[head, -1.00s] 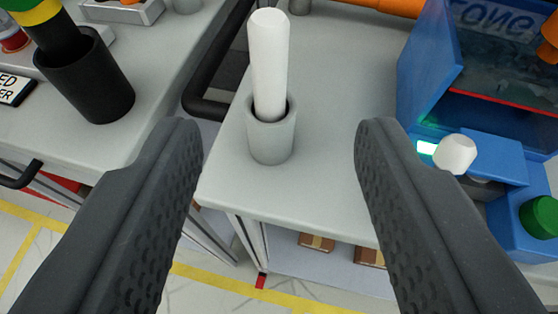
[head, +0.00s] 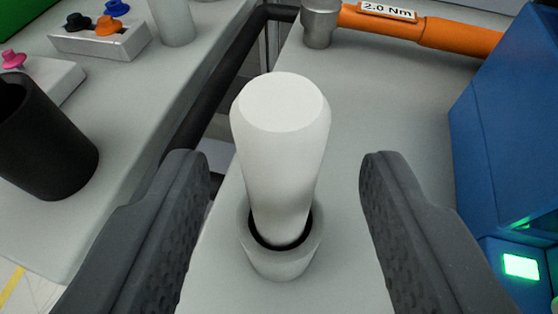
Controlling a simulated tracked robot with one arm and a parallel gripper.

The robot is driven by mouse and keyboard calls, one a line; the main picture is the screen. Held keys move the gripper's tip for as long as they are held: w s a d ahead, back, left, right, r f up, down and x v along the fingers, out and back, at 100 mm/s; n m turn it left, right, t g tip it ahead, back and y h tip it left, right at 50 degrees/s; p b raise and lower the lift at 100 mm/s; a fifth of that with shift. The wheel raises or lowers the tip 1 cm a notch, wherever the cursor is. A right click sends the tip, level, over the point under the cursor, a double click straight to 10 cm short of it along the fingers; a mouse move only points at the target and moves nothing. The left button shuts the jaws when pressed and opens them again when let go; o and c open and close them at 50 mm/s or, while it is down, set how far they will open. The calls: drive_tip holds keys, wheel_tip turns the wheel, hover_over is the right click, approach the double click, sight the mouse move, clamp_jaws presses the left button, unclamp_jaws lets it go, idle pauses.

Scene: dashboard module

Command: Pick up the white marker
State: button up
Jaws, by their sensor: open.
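The white marker (head: 280,150) stands upright in a light grey cup holder (head: 281,263) on the grey table. Its blunt top faces me and its lower end is hidden inside the holder. My gripper (head: 285,165) is open, with one dark ribbed finger on the left of the marker and the other on the right. A gap shows on both sides, and I see no contact. Whether the fingertips are level with the marker in depth is hard to tell.
A black cup (head: 45,145) and a tray with coloured knobs (head: 100,35) are on the left bench. A dark rail (head: 215,95) runs between the surfaces. An orange torque tool (head: 440,30) lies at the back. A blue machine (head: 505,150) stands at the right.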

sight(278, 211)
drive_tip(key=x, duration=0.1)
drive_tip(key=b+x, duration=0.1)
drive_tip(key=x, duration=0.1)
drive_tip(key=shift+w+a+f, duration=0.1)
drive_tip(key=shift+w+f, duration=0.05)
drive_tip(key=shift+f, duration=0.25)
drive_tip(key=shift+w+f, duration=0.15)
drive_tip(key=shift+w, duration=0.4)
clamp_jaws()
